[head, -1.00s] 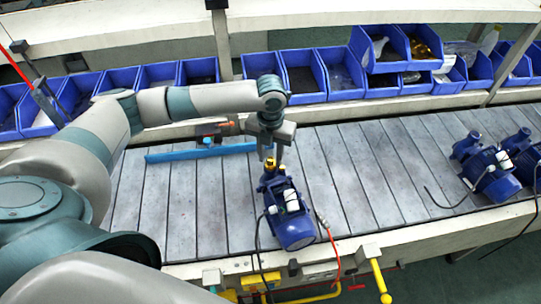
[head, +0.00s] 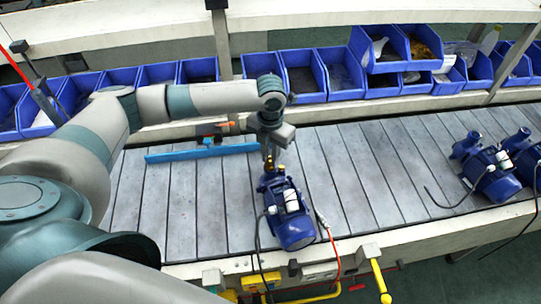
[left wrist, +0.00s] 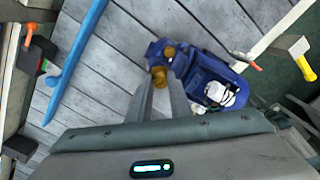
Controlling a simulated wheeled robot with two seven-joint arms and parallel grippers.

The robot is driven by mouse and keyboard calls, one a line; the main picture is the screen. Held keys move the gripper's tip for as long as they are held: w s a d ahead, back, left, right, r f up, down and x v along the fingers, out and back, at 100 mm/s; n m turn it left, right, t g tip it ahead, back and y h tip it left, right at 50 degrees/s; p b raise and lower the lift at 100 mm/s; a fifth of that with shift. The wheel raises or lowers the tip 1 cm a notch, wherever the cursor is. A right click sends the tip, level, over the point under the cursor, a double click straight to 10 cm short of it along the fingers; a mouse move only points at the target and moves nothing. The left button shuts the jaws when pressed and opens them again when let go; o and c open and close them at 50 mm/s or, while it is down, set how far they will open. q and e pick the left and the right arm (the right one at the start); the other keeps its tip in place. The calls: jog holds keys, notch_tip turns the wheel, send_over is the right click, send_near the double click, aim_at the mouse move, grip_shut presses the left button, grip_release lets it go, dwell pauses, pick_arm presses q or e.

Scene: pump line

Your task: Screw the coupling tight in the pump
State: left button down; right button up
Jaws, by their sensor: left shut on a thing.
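The blue pump (head: 290,222) stands on the slatted conveyor, below my left gripper (head: 268,162). The left gripper points down at the pump's near-arm end, with its fingers shut on the small brass coupling (head: 268,168) at the pump's port. In the left wrist view the coupling (left wrist: 158,76) shows at the fingertips (left wrist: 160,84), against the blue pump body (left wrist: 200,75). A second brass part (left wrist: 169,51) sits on the pump beside it. How deep the coupling sits in the port is hidden. My right gripper is not in view.
A blue bar (head: 200,150) lies on the conveyor (head: 345,170) behind the gripper. More blue pumps (head: 487,170) stand at the right. Blue bins (head: 305,75) line the back. A yellow handle (head: 380,280) is at the front edge.

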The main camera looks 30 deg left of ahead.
pick_arm(q)
jog(key=shift+m, duration=0.4)
jog(key=m, duration=0.3)
dwell(0.3)
jog(key=shift+m, duration=0.3)
jog(key=shift+m, duration=1.6)
jog(key=c, duration=1.7)
grip_release()
